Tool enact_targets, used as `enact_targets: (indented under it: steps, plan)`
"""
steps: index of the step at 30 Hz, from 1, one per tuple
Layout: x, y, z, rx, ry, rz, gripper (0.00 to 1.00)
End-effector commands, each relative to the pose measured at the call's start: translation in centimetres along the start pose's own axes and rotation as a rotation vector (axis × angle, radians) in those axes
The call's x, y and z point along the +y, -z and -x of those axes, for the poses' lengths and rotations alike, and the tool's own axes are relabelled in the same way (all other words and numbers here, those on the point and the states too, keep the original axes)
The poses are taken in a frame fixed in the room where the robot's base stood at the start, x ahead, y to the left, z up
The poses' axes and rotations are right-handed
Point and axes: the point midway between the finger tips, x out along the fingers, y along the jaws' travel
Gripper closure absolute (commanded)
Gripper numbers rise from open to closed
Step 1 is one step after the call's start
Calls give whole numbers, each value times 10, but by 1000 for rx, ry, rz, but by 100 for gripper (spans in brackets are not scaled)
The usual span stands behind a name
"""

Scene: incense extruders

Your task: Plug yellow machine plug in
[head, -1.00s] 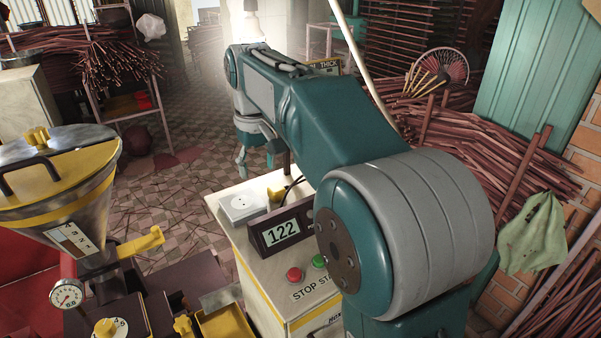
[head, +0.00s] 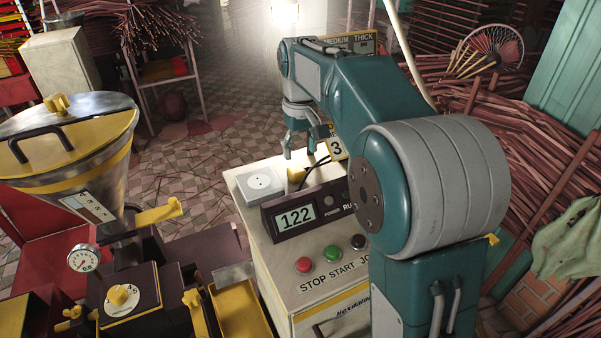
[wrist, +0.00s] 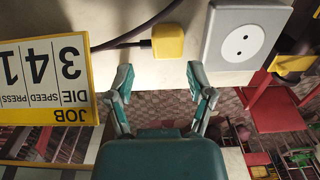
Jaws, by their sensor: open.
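The yellow plug (head: 296,174) lies on the pale top of the machine cabinet, behind the display reading 122. In the wrist view the plug (wrist: 168,40) has a dark cable leaving to its left. The grey-white socket (head: 259,184) with two holes is beside it, to its left in the head view. In the wrist view the socket (wrist: 240,40) is right of the plug, with a gap between them; nothing is plugged into it. My gripper (wrist: 160,78) is open and empty, its fingertips pointing toward the plug. My gripper (head: 298,145) shows past the plug in the head view.
A yellow JOB sign (wrist: 45,80) stands close left of my gripper in the wrist view. The display box (head: 303,216) and stop/start buttons (head: 317,258) are on the cabinet. A yellow-lidded hopper (head: 70,150) stands left. Incense bundles fill the right side.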

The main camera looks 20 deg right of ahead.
Motion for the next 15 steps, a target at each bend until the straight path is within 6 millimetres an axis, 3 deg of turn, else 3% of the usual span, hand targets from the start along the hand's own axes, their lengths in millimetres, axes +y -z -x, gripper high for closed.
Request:
enact_targets:
  steps: [11,15]
  plan:
    - [-3,0,-8,0,-1,3,31]
    - [1,0,-20,-2,1,2,31]
